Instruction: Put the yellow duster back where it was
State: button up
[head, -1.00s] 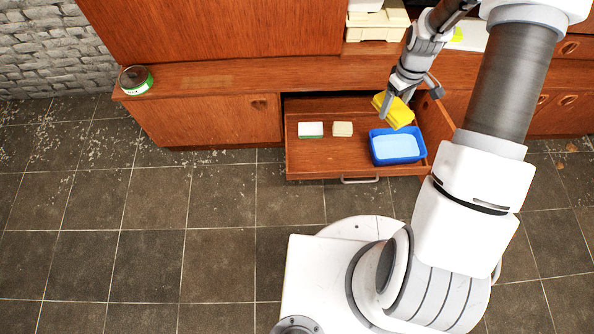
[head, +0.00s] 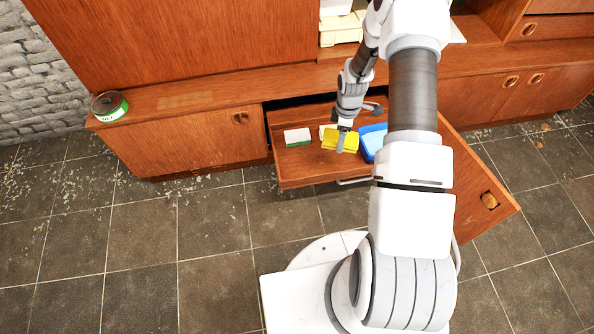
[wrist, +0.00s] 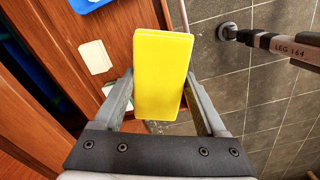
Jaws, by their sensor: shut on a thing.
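The yellow duster (head: 347,143) is a bright yellow block, held between the two fingers of my gripper (head: 343,141). In the wrist view the duster (wrist: 162,62) sticks out beyond the fingers, which are shut on its sides. It is over the open wooden drawer (head: 308,167), just left of the blue tub (head: 369,149) and apart from it. It partly covers the cream block (head: 323,130) in the head view. I cannot tell whether it touches the drawer floor.
A white and green sponge (head: 297,137) lies at the drawer's left. An open cabinet door (head: 478,178) juts out right of my arm. A green and white tin (head: 109,106) stands on the ledge at left. Bare drawer floor shows around the sponge.

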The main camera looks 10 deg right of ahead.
jog(key=shift+w+a+f+b, duration=0.4)
jog(key=shift+a+f+b, duration=0.3)
jog(key=shift+a+f, duration=1.15)
jog(key=shift+w+a+f+b, duration=0.35)
jog(key=shift+a+f+b, duration=0.4)
jog(key=shift+a+f, duration=1.05)
jog(key=shift+w+a+f+b, duration=0.4)
jog(key=shift+a+f+b, duration=0.3)
jog(key=shift+a+f, duration=1.15)
jog(key=shift+r, duration=0.1)
jog(key=shift+f+b, duration=0.65)
jog(key=o, duration=1)
jog(key=shift+r, duration=0.1)
